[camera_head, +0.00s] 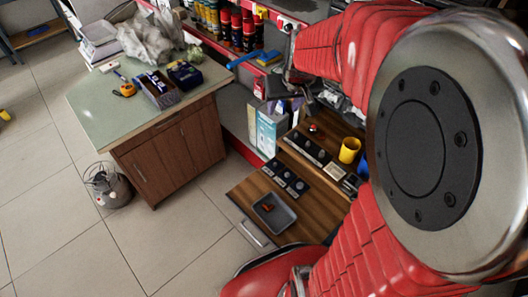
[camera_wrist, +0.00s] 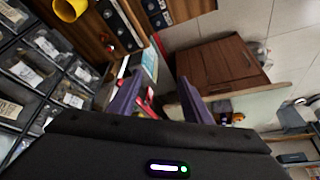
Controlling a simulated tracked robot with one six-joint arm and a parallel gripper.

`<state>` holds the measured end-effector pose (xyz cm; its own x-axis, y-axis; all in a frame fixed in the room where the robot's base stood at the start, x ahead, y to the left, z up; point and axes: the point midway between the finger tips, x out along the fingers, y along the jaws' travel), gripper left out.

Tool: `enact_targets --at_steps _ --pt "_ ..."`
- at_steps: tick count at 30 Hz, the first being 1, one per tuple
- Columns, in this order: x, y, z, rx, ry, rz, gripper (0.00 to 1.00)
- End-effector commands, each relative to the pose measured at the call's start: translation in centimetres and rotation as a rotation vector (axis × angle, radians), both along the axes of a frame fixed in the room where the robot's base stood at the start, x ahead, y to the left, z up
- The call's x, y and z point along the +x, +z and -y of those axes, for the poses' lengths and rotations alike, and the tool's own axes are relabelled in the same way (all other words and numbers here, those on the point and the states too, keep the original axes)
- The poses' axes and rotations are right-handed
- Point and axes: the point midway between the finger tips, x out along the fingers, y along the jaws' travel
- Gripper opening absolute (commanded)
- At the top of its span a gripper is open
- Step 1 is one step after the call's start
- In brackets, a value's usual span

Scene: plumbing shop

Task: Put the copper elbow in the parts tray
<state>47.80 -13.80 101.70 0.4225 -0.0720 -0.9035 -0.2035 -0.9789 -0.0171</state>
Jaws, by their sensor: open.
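The parts tray (camera_head: 291,222) is a shallow grey tray on the lower wooden worktop. A small copper-orange piece, apparently the copper elbow (camera_head: 267,207), lies inside it; its exact shape is too small to tell. My gripper (camera_head: 288,104) is up and behind the tray, near the shelf, well apart from the elbow. In the wrist view my gripper (camera_wrist: 158,88) has its two purple fingers spread with nothing held between them. The tray and elbow cannot be made out in the wrist view.
Black strips with round pieces lie on the lower (camera_head: 285,180) and raised (camera_head: 308,148) wooden surfaces. A yellow cup (camera_head: 349,150) stands at right. A light blue box (camera_head: 266,132) is behind. A cabinet (camera_head: 170,155) is at left, with open floor in front. My arm covers the right.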

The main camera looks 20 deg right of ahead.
Motion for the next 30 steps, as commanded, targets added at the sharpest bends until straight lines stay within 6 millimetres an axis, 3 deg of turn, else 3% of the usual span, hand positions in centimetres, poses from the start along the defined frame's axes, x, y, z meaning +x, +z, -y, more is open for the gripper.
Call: enact_targets --at_steps 6,15,24,30 --pt "-3.6 3.2 -4.6 -0.006 0.058 0.016 0.45" --pt "-9.4 5.8 -9.5 -0.012 0.126 0.029 0.45" --pt "-15.5 6.8 -12.9 -0.019 0.185 0.044 0.45" --pt "-17.7 6.7 -13.7 -0.023 0.203 0.048 0.45"
